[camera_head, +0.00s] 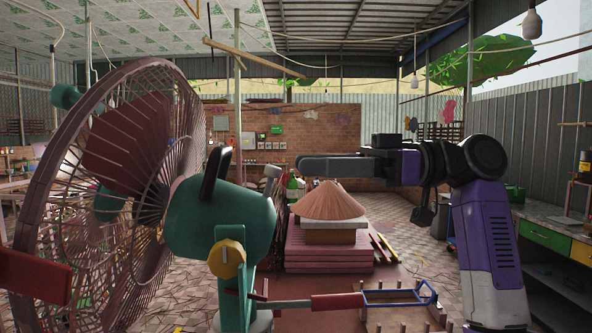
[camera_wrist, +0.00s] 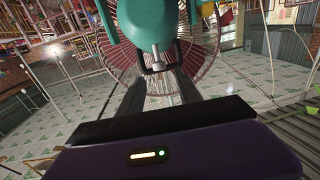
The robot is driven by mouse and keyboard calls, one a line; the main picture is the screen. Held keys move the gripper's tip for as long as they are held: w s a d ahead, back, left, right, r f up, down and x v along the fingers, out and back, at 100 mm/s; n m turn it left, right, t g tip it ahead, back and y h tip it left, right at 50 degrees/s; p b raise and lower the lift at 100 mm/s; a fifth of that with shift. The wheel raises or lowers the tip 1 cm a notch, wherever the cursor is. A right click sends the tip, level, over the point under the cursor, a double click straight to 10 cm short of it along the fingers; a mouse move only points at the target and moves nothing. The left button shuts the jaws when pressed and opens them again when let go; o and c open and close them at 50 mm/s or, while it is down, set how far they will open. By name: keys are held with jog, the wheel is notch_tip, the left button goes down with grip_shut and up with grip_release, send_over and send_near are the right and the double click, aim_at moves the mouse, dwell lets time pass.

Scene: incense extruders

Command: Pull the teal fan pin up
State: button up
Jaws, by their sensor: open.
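The teal fan housing (camera_head: 222,218) stands at the left in the head view, behind its round pinkish wire cage (camera_head: 75,215). A dark, upright, pin-like piece (camera_head: 211,170) rises from its top. In the wrist view the teal housing (camera_wrist: 150,22) fills the top middle, with a short metal rod (camera_wrist: 155,52) pointing down from it. My gripper (camera_wrist: 161,68) is open, its two dark fingers reaching up toward the rod, one on each side. I cannot tell if they touch it. In the head view my arm reaches left toward the housing from the right.
A yellow knob (camera_head: 227,258) sits on the fan's near side. Behind are a cone-shaped heap (camera_head: 328,201) on pink stacked slabs (camera_head: 328,248) and a blue frame (camera_head: 400,296). A counter with drawers (camera_head: 545,235) stands at the right.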

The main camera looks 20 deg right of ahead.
jog(key=v, duration=0.4)
jog(key=shift+b, duration=0.3)
